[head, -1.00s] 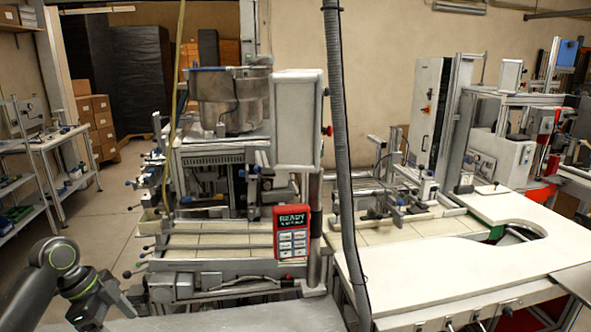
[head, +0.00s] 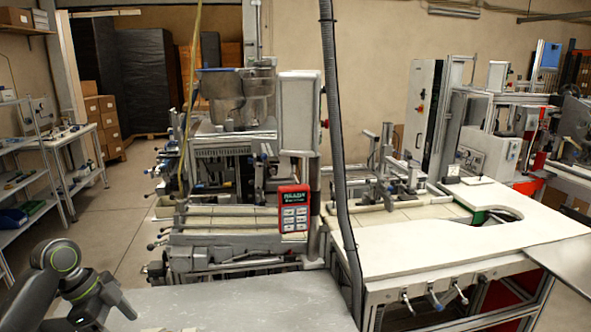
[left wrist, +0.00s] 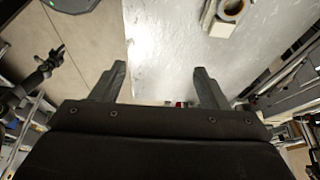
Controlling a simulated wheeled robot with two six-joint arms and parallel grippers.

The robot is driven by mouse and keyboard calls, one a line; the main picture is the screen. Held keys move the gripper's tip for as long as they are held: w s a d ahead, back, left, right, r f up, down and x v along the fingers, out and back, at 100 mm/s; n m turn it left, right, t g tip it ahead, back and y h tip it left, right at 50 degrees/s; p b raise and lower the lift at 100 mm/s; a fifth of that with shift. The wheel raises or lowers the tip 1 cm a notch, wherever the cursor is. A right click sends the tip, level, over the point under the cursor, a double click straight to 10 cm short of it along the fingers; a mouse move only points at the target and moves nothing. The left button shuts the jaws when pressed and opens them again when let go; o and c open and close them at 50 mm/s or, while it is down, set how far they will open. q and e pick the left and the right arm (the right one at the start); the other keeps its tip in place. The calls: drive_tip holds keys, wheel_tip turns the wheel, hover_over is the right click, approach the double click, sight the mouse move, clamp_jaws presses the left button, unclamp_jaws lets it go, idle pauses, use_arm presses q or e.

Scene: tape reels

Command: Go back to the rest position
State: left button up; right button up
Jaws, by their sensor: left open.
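My left arm comes in at the lower left of the head view, with its gripper end (head: 118,302) low over the left part of a grey table (head: 240,300). In the left wrist view the left gripper (left wrist: 158,80) has its two fingers wide apart, with nothing between them but the pale grey surface (left wrist: 165,45) beyond. A white and grey ring-shaped thing, like a tape reel (left wrist: 232,10), shows at the top right of that view, away from the fingers. My right gripper is in neither view.
A machine with a metal bowl (head: 222,88) and a red panel (head: 294,208) stands behind the grey table. A white worktop (head: 440,245) is at the right, and a grey hose (head: 338,150) hangs in front. Shelves (head: 40,160) stand at the left, beside open floor (head: 110,220).

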use_arm(q)
drive_tip(key=s+d+f+n+y, duration=0.1)
drive_tip(key=s+d+f+n, duration=0.2)
drive_tip(key=s+f, duration=0.4)
drive_tip(key=s+d+f+n+y, duration=0.1)
drive_tip(key=s+d+f+n, duration=0.3)
drive_tip(key=f, duration=0.6)
drive_tip(key=s+n+t+y, duration=0.3)
drive_tip(key=s+n, duration=0.5)
drive_tip(key=s, duration=0.9)
wheel_tip(320, 180, down, 31)
drive_tip(key=a+g+b, duration=0.2)
drive_tip(key=b, duration=0.4)
drive_tip(key=s+d+f+g+b, duration=0.1)
drive_tip(key=s+f+b, duration=0.3)
drive_tip(key=s+f, duration=1.1)
drive_tip(key=shift+s+d+f+n, duration=0.2)
drive_tip(key=shift+d+f+n, duration=0.15)
drive_tip(key=shift+f, duration=1.75)
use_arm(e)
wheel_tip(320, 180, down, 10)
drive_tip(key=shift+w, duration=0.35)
